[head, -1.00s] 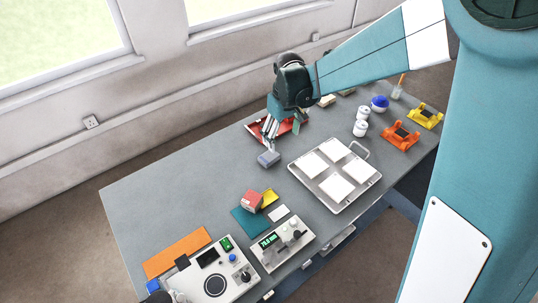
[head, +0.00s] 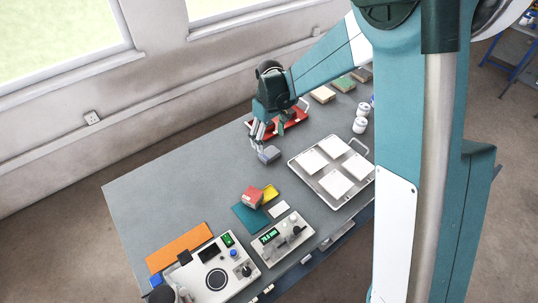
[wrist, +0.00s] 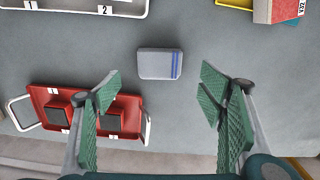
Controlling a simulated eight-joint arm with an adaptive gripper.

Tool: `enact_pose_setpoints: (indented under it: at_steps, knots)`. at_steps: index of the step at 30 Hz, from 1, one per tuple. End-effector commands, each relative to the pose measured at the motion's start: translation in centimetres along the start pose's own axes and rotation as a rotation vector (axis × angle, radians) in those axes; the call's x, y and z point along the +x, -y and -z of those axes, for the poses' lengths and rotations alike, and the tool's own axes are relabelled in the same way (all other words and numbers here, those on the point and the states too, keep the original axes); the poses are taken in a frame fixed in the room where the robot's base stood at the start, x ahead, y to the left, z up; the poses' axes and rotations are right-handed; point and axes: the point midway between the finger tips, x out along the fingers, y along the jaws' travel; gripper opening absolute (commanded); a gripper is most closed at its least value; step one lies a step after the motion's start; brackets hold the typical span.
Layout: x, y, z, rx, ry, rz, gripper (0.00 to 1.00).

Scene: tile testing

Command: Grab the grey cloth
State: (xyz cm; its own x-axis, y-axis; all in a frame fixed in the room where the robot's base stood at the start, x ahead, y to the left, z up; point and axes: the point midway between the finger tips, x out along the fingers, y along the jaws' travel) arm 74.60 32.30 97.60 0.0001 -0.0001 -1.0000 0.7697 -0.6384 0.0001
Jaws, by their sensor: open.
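The grey cloth (head: 269,155) is a small folded pad lying on the grey table. In the wrist view the cloth (wrist: 155,64) shows blue stripes near its right end and lies beyond the fingertips, in line with the space between them. My gripper (head: 260,140) points down close to the cloth, just up and left of it in the head view. In the wrist view my gripper (wrist: 160,84) is open, its green ribbed fingers wide apart with nothing between them. The exact height above the cloth is hard to tell.
A metal tray with white tiles (head: 298,164) is right of the cloth. A red box (head: 252,197) and instruments (head: 213,278) stand nearer. The table left of the cloth is clear.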

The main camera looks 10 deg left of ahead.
Motion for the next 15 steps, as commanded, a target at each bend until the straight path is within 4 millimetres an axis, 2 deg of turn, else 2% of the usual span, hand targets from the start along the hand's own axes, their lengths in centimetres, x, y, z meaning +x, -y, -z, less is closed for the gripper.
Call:
enact_pose_setpoints:
  at_steps: [9, 15]
  knots:
    - [2.2, 0.0, 0.0, 0.000, 0.000, 0.000, 0.69]
    - [2.5, 0.0, 0.0, 0.000, 0.000, 0.000, 0.69]
